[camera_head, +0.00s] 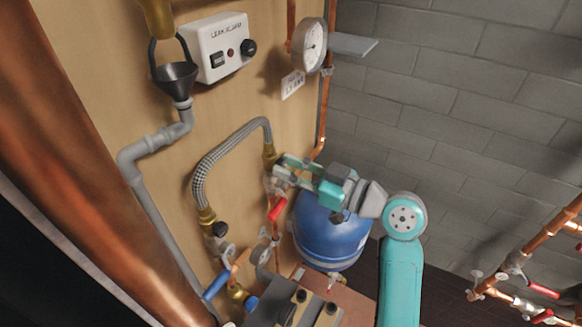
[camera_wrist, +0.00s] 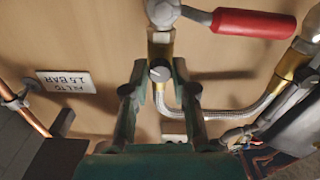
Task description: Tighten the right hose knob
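The braided hose (camera_head: 226,150) arches between a left brass fitting (camera_head: 207,217) and a right brass fitting (camera_head: 269,153) on the board. The right hose knob (camera_wrist: 160,74) shows in the wrist view as a small round grey end below a brass fitting (camera_wrist: 164,45). My gripper (camera_wrist: 159,82) reaches toward the board with a finger on each side of this knob. The fingers look open, with narrow gaps beside the knob. In the head view my gripper (camera_head: 284,171) hides the right knob. The left hose knob (camera_head: 220,229) is black and clear of the gripper.
A red valve handle (camera_head: 277,210) is just below my gripper; it also shows in the wrist view (camera_wrist: 253,22). A blue tank (camera_head: 330,232) stands behind the arm. A pressure gauge (camera_head: 312,45) and white control box (camera_head: 217,48) are above.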

